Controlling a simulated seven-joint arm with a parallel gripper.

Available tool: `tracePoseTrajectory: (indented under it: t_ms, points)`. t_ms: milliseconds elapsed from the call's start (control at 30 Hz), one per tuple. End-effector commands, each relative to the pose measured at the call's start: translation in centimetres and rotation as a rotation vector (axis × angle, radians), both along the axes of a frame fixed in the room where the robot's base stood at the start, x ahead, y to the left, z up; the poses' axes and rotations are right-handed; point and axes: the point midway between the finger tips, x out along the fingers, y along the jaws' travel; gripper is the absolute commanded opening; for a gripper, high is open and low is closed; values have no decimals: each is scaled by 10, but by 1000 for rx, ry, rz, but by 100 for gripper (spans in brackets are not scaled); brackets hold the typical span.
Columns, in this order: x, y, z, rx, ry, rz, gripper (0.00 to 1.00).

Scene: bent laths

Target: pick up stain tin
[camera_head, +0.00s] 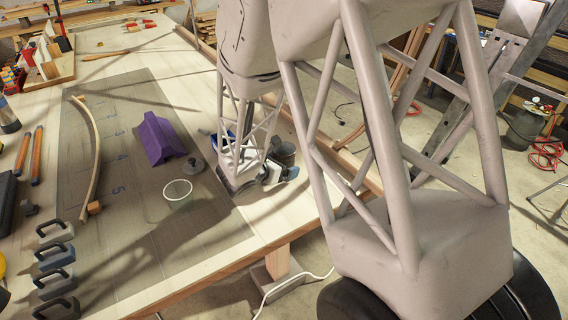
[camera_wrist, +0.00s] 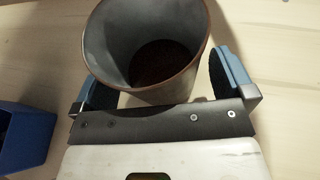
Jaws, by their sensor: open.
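The stain tin (camera_wrist: 145,62) is a grey, open-topped round tin with a brownish rim and dark brown inside. In the wrist view it stands between the two blue, dark-padded fingers of my gripper (camera_wrist: 163,82), which is open. One finger is on each side of the tin, with the right finger visibly apart from it; contact on the left is unclear. In the head view the tin (camera_head: 285,150) shows only partly, behind my gripper (camera_head: 279,174) near the table's right edge.
A blue container (camera_wrist: 25,138) stands close by on the left; it also shows in the head view (camera_head: 224,139). A dark knobbed lid (camera_head: 193,167), a clear cup (camera_head: 177,195) and a purple object (camera_head: 160,139) lie further left.

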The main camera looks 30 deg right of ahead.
Motion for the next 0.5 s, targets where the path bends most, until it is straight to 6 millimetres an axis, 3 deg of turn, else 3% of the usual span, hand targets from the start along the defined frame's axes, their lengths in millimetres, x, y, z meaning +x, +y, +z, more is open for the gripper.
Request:
tracePoseTrajectory:
  t_ms: [367, 500]
  points:
    - [0, 0, 0, 0, 0, 0, 100]
    - [0, 0, 0, 0, 0, 0, 83]
